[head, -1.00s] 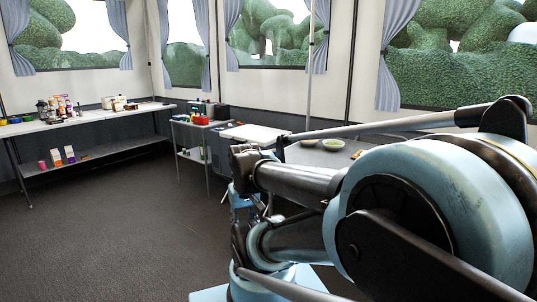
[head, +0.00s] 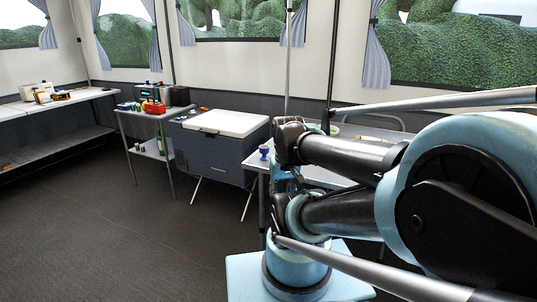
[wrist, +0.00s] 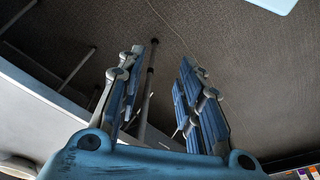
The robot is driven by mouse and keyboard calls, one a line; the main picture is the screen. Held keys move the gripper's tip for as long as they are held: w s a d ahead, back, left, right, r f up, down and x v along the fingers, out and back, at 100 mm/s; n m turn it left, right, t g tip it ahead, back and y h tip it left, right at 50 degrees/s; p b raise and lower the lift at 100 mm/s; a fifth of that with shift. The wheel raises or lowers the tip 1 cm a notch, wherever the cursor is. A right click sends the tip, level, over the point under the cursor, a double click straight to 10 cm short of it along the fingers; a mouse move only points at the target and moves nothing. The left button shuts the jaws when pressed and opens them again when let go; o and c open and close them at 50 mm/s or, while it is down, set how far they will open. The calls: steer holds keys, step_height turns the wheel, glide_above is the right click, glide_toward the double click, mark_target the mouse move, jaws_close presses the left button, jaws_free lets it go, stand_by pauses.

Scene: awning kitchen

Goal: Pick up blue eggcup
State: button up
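A small blue eggcup (head: 264,152) stands upright near the left corner of a pale table (head: 253,164) in the head view, just left of my arm. The eggcup does not show clearly in the wrist view. In the head view my arm covers much of the table, and the gripper cannot be made out clearly. The gripper is not touching the eggcup.
A grey chest cooler with a white lid (head: 226,123) stands left of the table. Beyond it is a small metal cart (head: 132,120) with a red item (head: 155,108). A long shelf table (head: 60,103) runs along the left. The floor (head: 110,235) at front left is clear.

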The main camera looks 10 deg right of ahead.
mark_target(264, 153)
steer(key=shift+o, duration=0.3)
steer(key=shift+a, duration=0.1)
